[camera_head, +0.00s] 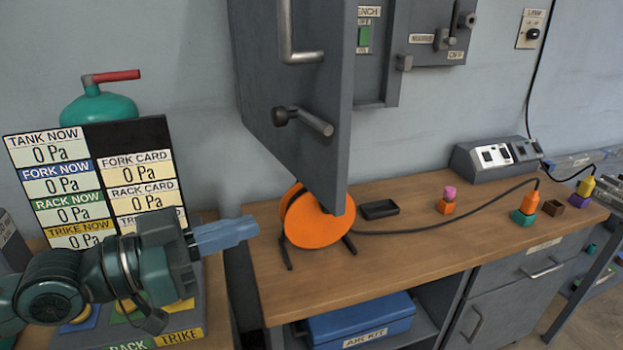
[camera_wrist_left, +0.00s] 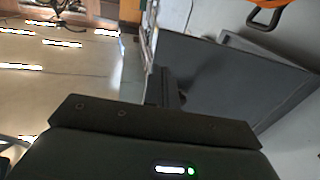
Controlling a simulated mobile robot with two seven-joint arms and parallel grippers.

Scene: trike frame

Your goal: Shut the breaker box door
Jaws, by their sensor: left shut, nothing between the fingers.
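The grey breaker box door (camera_head: 290,100) stands open in the head view, swung out from the wall. It carries a bent metal handle (camera_head: 300,40) and a lower knob-ended bar (camera_head: 305,122). The breaker box (camera_head: 376,75) is behind it on the wall, partly hidden by the door, with a green switch (camera_head: 364,37) showing. My left gripper (camera_head: 256,229) is shut and empty, with blue fingers, left of and below the door in the picture. In the left wrist view a dark flat panel shows; I cannot tell what it is. My right gripper is not in view.
An orange cable reel (camera_head: 318,222) sits on the wooden bench (camera_head: 400,245) under the door, its cable running right. A pressure board (camera_head: 95,185) and a teal tank (camera_head: 98,108) are at the left. A blue air kit case (camera_head: 362,318) lies under the bench.

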